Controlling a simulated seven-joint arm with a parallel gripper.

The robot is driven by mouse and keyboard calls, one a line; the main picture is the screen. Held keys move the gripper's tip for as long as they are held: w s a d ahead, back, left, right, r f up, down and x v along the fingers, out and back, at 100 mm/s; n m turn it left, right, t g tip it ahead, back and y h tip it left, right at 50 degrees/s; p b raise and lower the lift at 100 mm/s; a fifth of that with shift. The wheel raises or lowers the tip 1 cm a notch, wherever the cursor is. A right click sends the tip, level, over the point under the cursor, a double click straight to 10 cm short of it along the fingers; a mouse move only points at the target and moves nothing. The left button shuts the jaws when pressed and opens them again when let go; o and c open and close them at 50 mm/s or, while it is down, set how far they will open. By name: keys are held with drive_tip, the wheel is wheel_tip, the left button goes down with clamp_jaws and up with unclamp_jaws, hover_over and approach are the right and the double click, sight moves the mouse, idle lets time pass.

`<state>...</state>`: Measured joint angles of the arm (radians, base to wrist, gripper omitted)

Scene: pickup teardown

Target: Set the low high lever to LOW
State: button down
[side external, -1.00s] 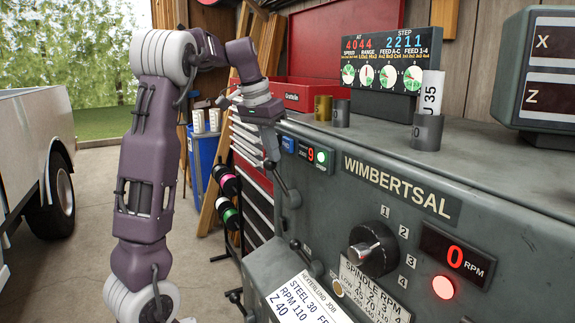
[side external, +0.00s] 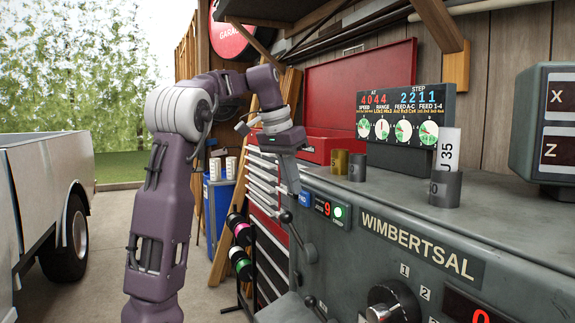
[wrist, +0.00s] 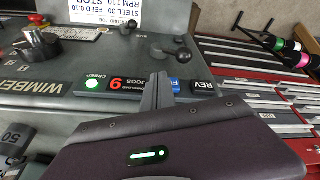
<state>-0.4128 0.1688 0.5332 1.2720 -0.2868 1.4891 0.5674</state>
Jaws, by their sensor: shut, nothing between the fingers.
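A lever with a black ball knob (side external: 287,217) sticks out of the left front of the grey machine. It also shows in the wrist view (wrist: 182,56). A second knobbed lever (side external: 310,301) is lower down, and it shows in the wrist view (wrist: 131,25) too. No LOW or HIGH label is readable, so I cannot tell which lever is the low high one. My gripper (side external: 292,186) is shut and empty, pointing down just above the upper knob, apart from it. In the wrist view its fingers (wrist: 157,90) are together in front of the button strip.
The button strip has REV (wrist: 203,88), a red 9 display (wrist: 117,84) and a lit green CREEP light (wrist: 92,84). The machine's grey top (side external: 390,185) holds small cylinders. A red tool chest (side external: 318,150) stands behind. Spools (side external: 241,258) are at left.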

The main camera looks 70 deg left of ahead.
drive_tip(key=v, duration=0.6)
drive_tip(key=shift+a, duration=0.15)
drive_tip(key=s+d+f+m+t+h, duration=0.1)
drive_tip(key=s+d+f, duration=0.1)
drive_tip(key=d, duration=0.6)
drive_tip(key=s+d+f, duration=0.2)
drive_tip(key=d+f, duration=0.1)
drive_tip(key=d, duration=0.4)
drive_tip(key=s+d+f+m+t, duration=0.1)
drive_tip(key=s+d+f+m, duration=0.2)
drive_tip(key=s+d+f, duration=0.8)
wheel_tip(320, 180, down, 3)
drive_tip(key=shift+d+f, duration=0.2)
drive_tip(key=shift+d, duration=0.05)
